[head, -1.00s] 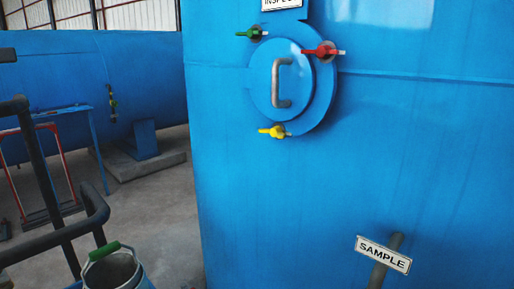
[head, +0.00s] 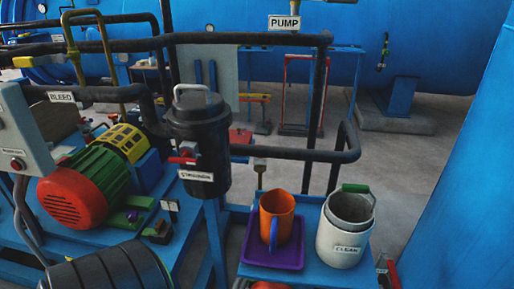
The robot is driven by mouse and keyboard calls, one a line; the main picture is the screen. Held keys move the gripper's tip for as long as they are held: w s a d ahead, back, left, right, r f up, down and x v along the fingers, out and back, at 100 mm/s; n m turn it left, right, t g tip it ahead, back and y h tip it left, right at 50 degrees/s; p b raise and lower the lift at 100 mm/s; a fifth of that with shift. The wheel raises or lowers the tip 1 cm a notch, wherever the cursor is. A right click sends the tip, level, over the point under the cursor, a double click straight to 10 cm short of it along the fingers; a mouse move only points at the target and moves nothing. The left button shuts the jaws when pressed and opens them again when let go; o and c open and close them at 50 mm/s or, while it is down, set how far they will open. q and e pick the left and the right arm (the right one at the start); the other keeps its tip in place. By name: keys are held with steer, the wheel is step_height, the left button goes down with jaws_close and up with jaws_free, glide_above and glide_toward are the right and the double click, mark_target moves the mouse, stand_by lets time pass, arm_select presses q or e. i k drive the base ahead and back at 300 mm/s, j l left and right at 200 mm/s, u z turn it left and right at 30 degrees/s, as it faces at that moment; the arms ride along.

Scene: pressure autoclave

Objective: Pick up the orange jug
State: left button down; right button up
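The orange jug (head: 278,213) stands upright in a purple tray (head: 272,262) on a blue stand in the lower middle of the head view. A blue handle (head: 273,235) shows on its near side. Neither of my grippers is in view.
A white bucket labelled CLEAN (head: 341,249), with a grey container in its top, stands right beside the tray. A black strainer (head: 199,150) hangs to the left, near dark pipes (head: 290,153) behind the jug. A red and green pump motor (head: 80,190) stands further left. Open floor shows behind at right.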

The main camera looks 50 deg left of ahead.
mark_target(275, 208)
steer(key=k+l+u, duration=0.1)
steer(key=u, duration=1.25)
